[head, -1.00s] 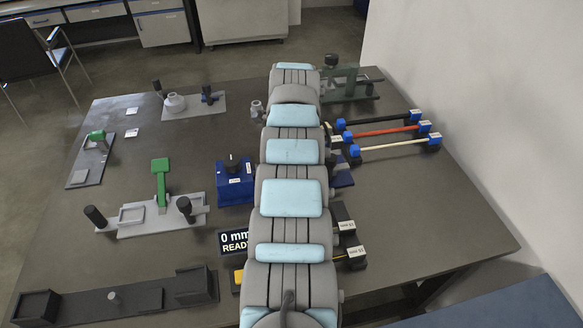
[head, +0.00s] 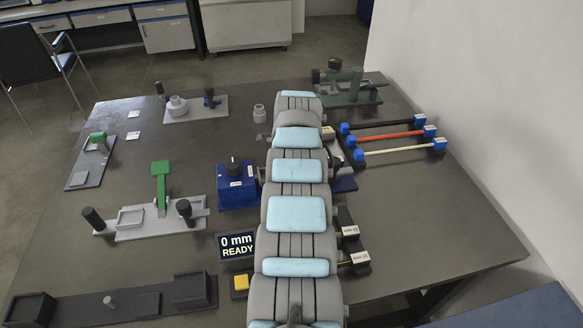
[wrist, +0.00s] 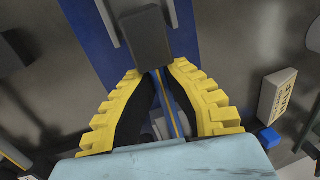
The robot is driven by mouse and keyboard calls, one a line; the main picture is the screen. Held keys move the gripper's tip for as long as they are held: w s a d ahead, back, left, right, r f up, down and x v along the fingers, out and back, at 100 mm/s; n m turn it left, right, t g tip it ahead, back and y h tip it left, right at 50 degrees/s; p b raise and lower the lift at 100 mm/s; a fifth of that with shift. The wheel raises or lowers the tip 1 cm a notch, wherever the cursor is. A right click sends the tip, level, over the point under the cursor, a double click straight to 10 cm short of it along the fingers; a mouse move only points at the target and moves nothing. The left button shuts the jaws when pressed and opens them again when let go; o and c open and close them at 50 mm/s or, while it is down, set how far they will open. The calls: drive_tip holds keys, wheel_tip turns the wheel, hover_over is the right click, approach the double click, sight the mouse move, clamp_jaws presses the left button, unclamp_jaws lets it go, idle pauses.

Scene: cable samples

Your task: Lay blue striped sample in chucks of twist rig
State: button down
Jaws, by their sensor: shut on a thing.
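In the wrist view, my gripper (wrist: 156,72), with yellow ribbed fingers, is shut on a thin blue striped sample (wrist: 172,105) that runs lengthwise between the fingers. Its ends are hidden. Below lies a blue base with a dark grey block (wrist: 146,36) near the fingertips. In the head view, the blue twist rig (head: 236,190), with a black knob on top, stands left of my arm. Its middle is hidden behind the arm, and a blue part shows on the right. The gripper and the held sample are hidden in the head view. I cannot tell whether the sample touches the chucks.
Black, red (head: 390,135) and white samples with blue ends lie at the right. Dark tagged blocks (head: 350,233) sit right of my arm. A display (head: 236,245) reads "0 mm READY" beside a yellow button (head: 240,283). A green rig (head: 350,88) stands at the back.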

drive_tip(key=shift+f, duration=0.15)
drive_tip(key=c, duration=1.2)
unclamp_jaws()
drive_tip(key=shift+c, duration=0.2)
drive_tip(key=shift+r+p, duration=0.85)
drive_tip(key=r+p, duration=0.2)
drive_tip(key=p, duration=0.1)
drive_tip(key=shift+s+r+p, duration=0.3)
wheel_tip(320, 180, up, 8)
drive_tip(key=s+p, duration=0.1)
drive_tip(key=shift+s+d+r, duration=0.15)
drive_tip(key=shift+s+d, duration=0.1)
drive_tip(key=shift+s, duration=0.05)
